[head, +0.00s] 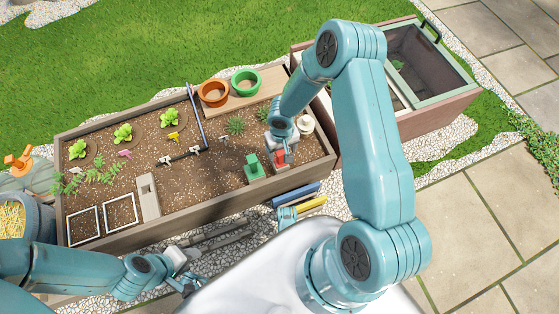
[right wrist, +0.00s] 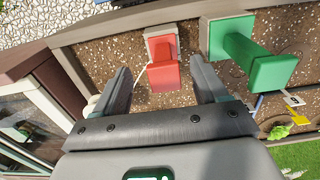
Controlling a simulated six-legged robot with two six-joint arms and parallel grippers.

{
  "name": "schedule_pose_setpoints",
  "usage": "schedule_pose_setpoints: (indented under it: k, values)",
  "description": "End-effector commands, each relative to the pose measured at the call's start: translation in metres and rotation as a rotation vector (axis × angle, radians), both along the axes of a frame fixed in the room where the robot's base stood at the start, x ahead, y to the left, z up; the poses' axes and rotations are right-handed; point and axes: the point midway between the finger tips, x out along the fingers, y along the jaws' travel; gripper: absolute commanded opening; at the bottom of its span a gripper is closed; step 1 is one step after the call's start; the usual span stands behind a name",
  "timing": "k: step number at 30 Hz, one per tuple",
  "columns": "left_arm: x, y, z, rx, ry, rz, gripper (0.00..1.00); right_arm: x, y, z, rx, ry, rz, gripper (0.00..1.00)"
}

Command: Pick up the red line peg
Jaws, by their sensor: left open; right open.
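The red line peg (head: 281,157) stands in the soil at the right end of the planter bed, partly hidden by my right gripper (head: 284,144) in the head view. In the right wrist view the red peg (right wrist: 163,77) lies between the two fingers of my right gripper (right wrist: 160,68). The fingers are open, with a gap visible on each side of the peg. My left gripper (head: 185,276) is open and empty, low in front of the planter near the gravel, partly hidden at the picture's lower middle.
A green peg (head: 254,168) stands close beside the red one; it also shows in the right wrist view (right wrist: 250,52). A white round pot (head: 306,124) is right of my right gripper. The wooden planter rim (head: 225,211) runs along the front. Orange (head: 213,93) and green (head: 245,82) pots stand behind.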

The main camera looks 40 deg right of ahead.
Motion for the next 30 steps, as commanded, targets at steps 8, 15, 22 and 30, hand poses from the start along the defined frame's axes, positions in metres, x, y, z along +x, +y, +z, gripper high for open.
schedule_pose_setpoints:
  k: [8,15,22,30]
  values:
    - [0.002,0.002,-0.012,0.002,-0.003,0.008,0.43,0.001,0.004,-0.025,0.001,0.002,-0.001,0.72]
    - [0.005,0.005,-0.026,0.004,-0.009,0.020,0.43,0.003,0.007,-0.058,0.000,0.001,-0.001,0.72]
    - [0.005,0.005,-0.024,0.004,-0.009,0.020,0.43,0.003,0.007,-0.057,0.001,0.000,-0.001,0.66]
    - [0.005,0.005,-0.024,0.004,-0.009,0.020,0.43,0.003,0.007,-0.057,0.001,0.000,-0.001,0.20]
